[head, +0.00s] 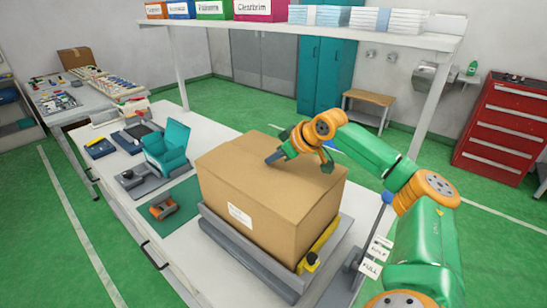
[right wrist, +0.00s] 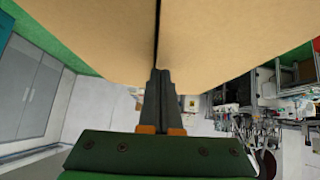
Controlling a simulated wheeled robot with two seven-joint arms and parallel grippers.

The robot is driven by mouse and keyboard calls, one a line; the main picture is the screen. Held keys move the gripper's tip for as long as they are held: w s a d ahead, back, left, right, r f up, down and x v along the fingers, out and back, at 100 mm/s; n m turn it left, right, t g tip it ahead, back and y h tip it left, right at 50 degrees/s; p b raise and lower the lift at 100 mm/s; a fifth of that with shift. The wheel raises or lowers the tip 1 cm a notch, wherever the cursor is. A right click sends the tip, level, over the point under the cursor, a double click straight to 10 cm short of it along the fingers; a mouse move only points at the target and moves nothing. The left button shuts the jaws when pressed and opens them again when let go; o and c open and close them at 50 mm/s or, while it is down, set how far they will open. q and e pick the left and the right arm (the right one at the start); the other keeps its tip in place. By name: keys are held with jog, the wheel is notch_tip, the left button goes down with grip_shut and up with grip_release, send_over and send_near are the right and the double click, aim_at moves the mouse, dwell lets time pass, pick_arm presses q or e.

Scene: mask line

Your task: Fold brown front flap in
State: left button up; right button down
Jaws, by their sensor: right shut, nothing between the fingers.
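The brown cardboard box (head: 265,220) stands upright in the middle of the workbench, with a white label on its front side. Its top (head: 250,155) looks flat and closed in the head view, and I cannot tell the front flap's edges apart. My right gripper (head: 274,158) is over the top of the box, its fingers shut and empty. In the right wrist view the shut fingers (right wrist: 159,75) reach to the brown cardboard (right wrist: 100,35), by a dark seam between two panels. Whether they press on it is unclear. My left gripper is not in view.
The box sits on a grey platform (head: 240,258) with a yellow part (head: 318,247) at its right. Left of it are a teal holder (head: 167,150) and an orange tool (head: 163,208) on a green mat. A loaded shelf (head: 300,28) spans overhead.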

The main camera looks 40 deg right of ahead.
jog(key=shift+w+f, duration=0.1)
jog(key=shift+w, duration=0.05)
jog(key=shift+f, duration=0.1)
jog(key=shift+d+f+b, duration=0.1)
jog(key=shift+f+b, duration=0.5)
jog(key=shift+f, duration=0.35)
jog(key=shift+s+a+r, duration=0.2)
jog(key=shift+s, duration=0.15)
